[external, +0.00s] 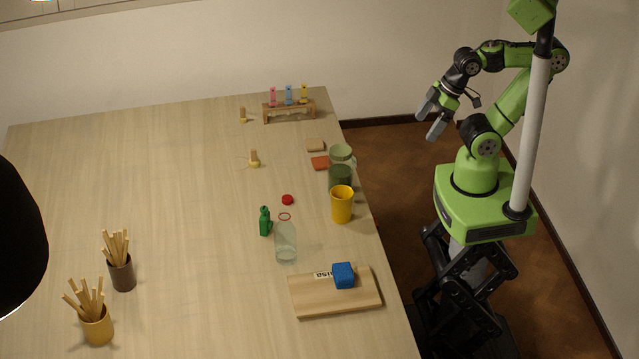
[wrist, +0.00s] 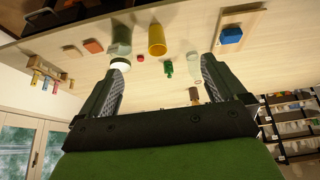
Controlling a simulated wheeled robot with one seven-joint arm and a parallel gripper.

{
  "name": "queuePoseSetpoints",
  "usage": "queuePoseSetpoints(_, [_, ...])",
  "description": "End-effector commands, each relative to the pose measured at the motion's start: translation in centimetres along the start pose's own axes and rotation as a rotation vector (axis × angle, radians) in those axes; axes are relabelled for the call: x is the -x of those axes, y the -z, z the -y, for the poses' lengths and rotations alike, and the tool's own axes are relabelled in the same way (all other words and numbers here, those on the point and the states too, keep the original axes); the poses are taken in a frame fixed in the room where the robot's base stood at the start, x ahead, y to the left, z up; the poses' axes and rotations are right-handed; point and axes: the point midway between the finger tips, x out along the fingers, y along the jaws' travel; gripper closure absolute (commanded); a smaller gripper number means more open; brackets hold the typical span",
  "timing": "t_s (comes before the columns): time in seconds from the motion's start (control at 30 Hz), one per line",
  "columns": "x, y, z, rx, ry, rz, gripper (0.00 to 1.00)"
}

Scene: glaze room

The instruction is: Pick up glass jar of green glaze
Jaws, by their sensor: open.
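The glass jar of green glaze (external: 341,177) stands upright near the table's right edge, just behind the yellow mug. Its lower part is dark green and its upper part pale and clear. In the wrist view the jar (wrist: 120,38) shows beyond the left fingertip, which lies close to it in the picture. My gripper (external: 431,113) is open and empty, off the table to the right of the jar and clearly apart from it. In the wrist view both fingers of my gripper (wrist: 164,66) are spread with nothing between them.
The yellow mug (external: 342,205) is close in front of the jar. An orange tile (external: 320,163) and a tan block (external: 315,145) lie behind it. A clear bottle (external: 286,243), green bottle (external: 265,222) and board (external: 312,297) with a blue block (external: 343,275) are nearer. The table's left middle is clear.

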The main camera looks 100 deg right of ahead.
Motion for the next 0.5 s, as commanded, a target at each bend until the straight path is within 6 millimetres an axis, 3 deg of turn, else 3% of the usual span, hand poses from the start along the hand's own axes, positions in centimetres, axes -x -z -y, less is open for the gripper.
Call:
queuePoseSetpoints(0.17, [-0.8, -0.2, -0.1, 0.003, 0.007, 0.001, 0.02])
queuePoseSetpoints(0.27, [-4.3, -0.8, -0.2, 0.018, 0.051, -0.006, 0.02])
queuePoseSetpoints(0.33, [-7.7, -1.2, -0.4, 0.036, 0.105, -0.034, 0.02])
queuePoseSetpoints(0.5, [-14.3, -1.0, -2.0, 0.052, 0.218, -0.200, 0.02])
